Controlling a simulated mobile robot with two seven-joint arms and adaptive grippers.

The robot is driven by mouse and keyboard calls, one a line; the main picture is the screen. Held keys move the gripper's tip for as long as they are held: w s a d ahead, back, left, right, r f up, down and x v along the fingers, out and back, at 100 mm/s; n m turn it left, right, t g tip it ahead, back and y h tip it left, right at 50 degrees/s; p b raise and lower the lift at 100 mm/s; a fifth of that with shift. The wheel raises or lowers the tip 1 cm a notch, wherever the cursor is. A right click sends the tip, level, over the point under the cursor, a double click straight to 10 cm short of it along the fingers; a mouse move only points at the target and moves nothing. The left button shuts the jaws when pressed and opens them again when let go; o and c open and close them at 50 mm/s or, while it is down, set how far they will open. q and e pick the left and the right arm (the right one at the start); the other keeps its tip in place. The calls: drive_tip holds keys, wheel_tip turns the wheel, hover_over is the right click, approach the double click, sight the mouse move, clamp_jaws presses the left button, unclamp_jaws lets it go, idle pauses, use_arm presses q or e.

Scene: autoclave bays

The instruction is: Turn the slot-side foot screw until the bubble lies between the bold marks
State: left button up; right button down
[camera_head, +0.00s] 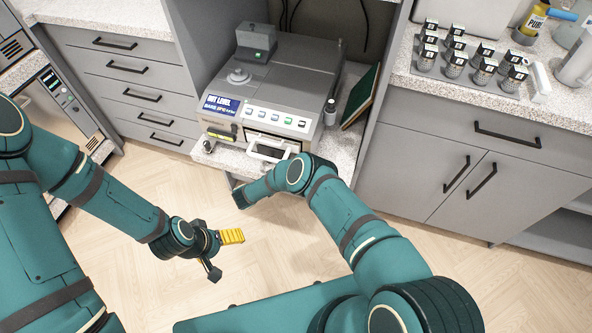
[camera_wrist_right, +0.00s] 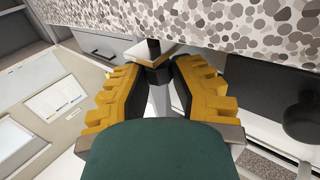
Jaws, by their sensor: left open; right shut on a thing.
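The grey benchtop autoclave (camera_head: 285,85) stands in the bay, with a blue label (camera_head: 221,104) reading "NOT LEVEL". A small yellowish strip (camera_head: 222,132), perhaps the level vial, is below the label; its bubble and marks are too small to read. My right gripper (camera_wrist_right: 152,62) is shut on a dark, tan-topped piece (camera_wrist_right: 152,52), apparently a foot screw, below a speckled shelf edge. In the head view my right arm hides that gripper. My left gripper (camera_head: 225,254) is open and empty above the floor, away from the autoclave.
A dark knob (camera_head: 208,146) stands at the shelf's left front. A small bottle (camera_head: 330,112) and a green binder (camera_head: 361,97) are right of the autoclave. Several small jars (camera_head: 484,70) stand on the right counter. Floor around my left gripper is clear.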

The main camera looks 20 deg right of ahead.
drive_tip(key=shift+d+m+g, duration=0.1)
drive_tip(key=shift+m+g, duration=0.2)
drive_tip(key=shift+g, duration=0.2)
idle(0.5)
drive_tip(key=c, duration=0.7)
unclamp_jaws()
drive_tip(key=shift+s, duration=0.1)
drive_tip(key=shift+c, duration=0.2)
drive_tip(key=v, duration=1.2)
drive_tip(key=shift+f, duration=0.1)
